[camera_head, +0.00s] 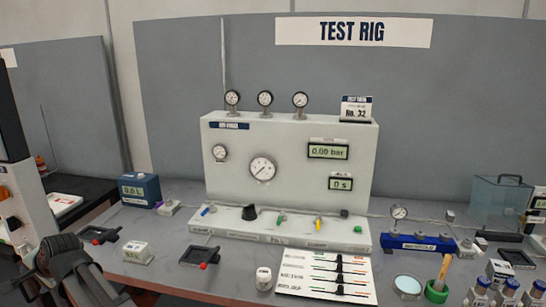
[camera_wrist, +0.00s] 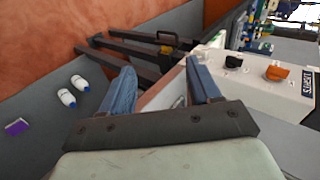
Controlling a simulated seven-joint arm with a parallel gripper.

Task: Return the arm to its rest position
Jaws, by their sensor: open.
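My gripper (camera_wrist: 158,78) shows in the wrist view with its two blue-grey fingers spread apart and nothing held between them. The fingers point toward dark parallel bars (camera_wrist: 150,48) and a white box (camera_wrist: 262,85) with a black knob and an orange knob. I cannot tell whether the fingers touch anything. In the head view, a dark part of my arm (camera_head: 70,268) shows at the lower left, beside the bench's front edge. The fingertips cannot be made out there.
In the wrist view, two white bottles (camera_wrist: 72,90) and a purple item (camera_wrist: 17,127) lie at left on a grey surface. In the head view, a white test rig (camera_head: 290,165) stands mid-bench, with small black trays (camera_head: 99,235), a printed sheet (camera_head: 325,275) and a blue manifold (camera_head: 418,244) around it.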

